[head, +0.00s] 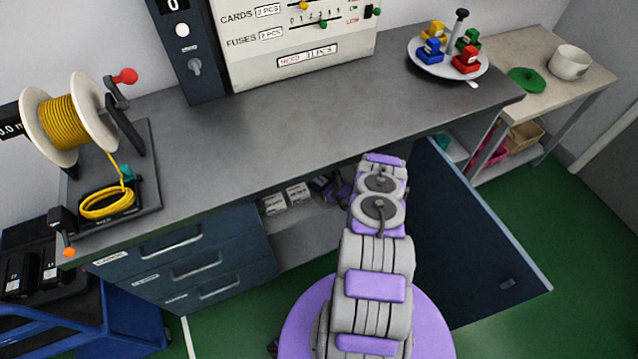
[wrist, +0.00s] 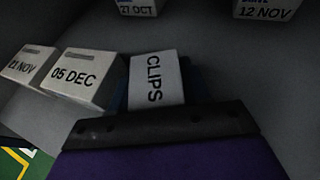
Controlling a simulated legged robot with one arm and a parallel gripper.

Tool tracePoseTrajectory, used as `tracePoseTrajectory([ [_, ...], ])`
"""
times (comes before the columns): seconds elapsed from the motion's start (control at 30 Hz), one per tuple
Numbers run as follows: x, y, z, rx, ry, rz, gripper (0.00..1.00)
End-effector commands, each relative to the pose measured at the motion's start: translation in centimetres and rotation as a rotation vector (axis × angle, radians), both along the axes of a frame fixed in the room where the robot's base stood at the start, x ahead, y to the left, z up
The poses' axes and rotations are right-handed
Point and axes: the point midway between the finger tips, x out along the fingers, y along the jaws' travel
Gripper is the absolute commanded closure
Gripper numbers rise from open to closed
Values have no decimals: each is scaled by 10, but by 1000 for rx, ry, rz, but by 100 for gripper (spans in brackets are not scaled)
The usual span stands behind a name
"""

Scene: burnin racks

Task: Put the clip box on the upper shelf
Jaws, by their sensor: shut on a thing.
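The clip box (wrist: 153,78) is a white box with CLIPS printed on its face, seen in the middle of the wrist view. My gripper (wrist: 158,118) is shut on it, and the dark edge of the gripper covers the box's lower end. In the head view my arm reaches under the grey bench top, and my gripper (head: 333,187) is partly hidden in the open cabinet. I cannot make out the clip box there. The upper shelf cannot be told apart clearly in these views.
White boxes marked 21 NOV (wrist: 27,64) and 05 DEC (wrist: 77,78) stand left of the clip box. Boxes marked 27 OCT (wrist: 137,7) and 12 NOV (wrist: 266,9) show at the top. An open blue door (head: 470,235) stands right of my arm. Drawers (head: 185,265) are left.

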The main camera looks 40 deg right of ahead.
Motion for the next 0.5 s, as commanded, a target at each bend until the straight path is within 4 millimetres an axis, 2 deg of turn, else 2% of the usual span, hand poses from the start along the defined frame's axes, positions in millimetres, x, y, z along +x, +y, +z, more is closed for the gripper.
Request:
tracePoseTrajectory([
  [0.1,0,-1,-4,2,-1,-1,90],
  [0.13,0,-2,-3,3,-1,-1,51],
  [0.37,0,-3,-3,5,-1,-1,29],
  [0.5,0,-3,-3,3,-2,-1,28],
])
